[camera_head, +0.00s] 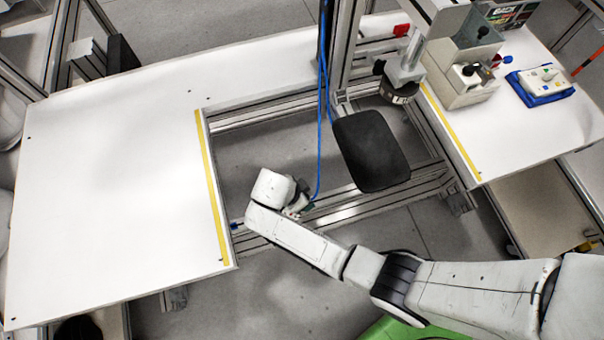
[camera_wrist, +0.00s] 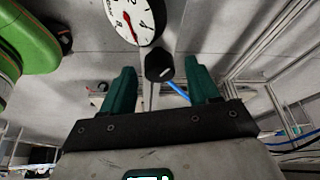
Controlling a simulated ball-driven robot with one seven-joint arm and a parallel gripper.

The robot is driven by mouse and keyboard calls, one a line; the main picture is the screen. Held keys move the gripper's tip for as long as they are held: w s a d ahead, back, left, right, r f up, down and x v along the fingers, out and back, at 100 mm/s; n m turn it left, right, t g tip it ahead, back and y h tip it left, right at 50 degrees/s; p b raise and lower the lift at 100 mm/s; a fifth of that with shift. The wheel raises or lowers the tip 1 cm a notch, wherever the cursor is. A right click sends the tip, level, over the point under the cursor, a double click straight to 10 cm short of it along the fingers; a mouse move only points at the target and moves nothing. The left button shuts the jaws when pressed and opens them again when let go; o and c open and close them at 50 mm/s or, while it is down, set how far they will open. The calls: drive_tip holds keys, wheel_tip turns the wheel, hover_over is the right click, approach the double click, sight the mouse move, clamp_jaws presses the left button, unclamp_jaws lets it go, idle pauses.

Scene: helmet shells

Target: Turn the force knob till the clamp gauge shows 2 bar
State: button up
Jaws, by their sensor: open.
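The clamp gauge (camera_wrist: 130,18) is a round white dial in the wrist view, cut off by the top edge. Its red needle points down and slightly right; the digits are too small and tilted to read surely. A black knob (camera_wrist: 158,66) with a light mark sits just below the gauge. My gripper (camera_wrist: 160,78) is open, with a teal finger on each side of the knob in the picture. I see no contact with the knob. In the head view my gripper (camera_head: 301,207) is at the frame's lower rail; the gauge and knob cannot be made out there.
A blue hose (camera_head: 321,110) hangs down beside my gripper. A black pad (camera_head: 371,150) lies to its right. White tabletops (camera_head: 110,190) with yellow edge strips flank the gap.

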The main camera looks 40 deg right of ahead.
drive_tip(key=c, duration=1)
drive_tip(key=shift+n, duration=0.3)
drive_tip(key=n+t, duration=0.1)
drive_tip(key=n, duration=0.1)
drive_tip(key=n+t+p, duration=0.1)
drive_tip(key=n, duration=0.2)
drive_tip(key=shift+s+y, duration=0.2)
drive_tip(key=shift+y, duration=0.1)
drive_tip(key=n+t, duration=0.1)
drive_tip(key=n, duration=0.2)
drive_tip(key=n+y+p, duration=0.1)
drive_tip(key=n, duration=0.1)
drive_tip(key=shift+s+d+r+n+t+p, duration=0.1)
drive_tip(key=shift+d+n+t+p, duration=0.05)
drive_tip(key=shift+n+t+p, duration=0.2)
drive_tip(key=n+y+p, duration=0.1)
drive_tip(key=n, duration=0.1)
drive_tip(key=n+t+y+p, duration=0.1)
drive_tip(key=n, duration=0.2)
drive_tip(key=shift+d+n, duration=0.1)
drive_tip(key=shift+n, duration=0.15)
drive_tip(key=shift+d+n+y+p, duration=0.1)
drive_tip(key=shift+n+y+p, duration=0.95)
drive_tip(key=shift+n, duration=1.25)
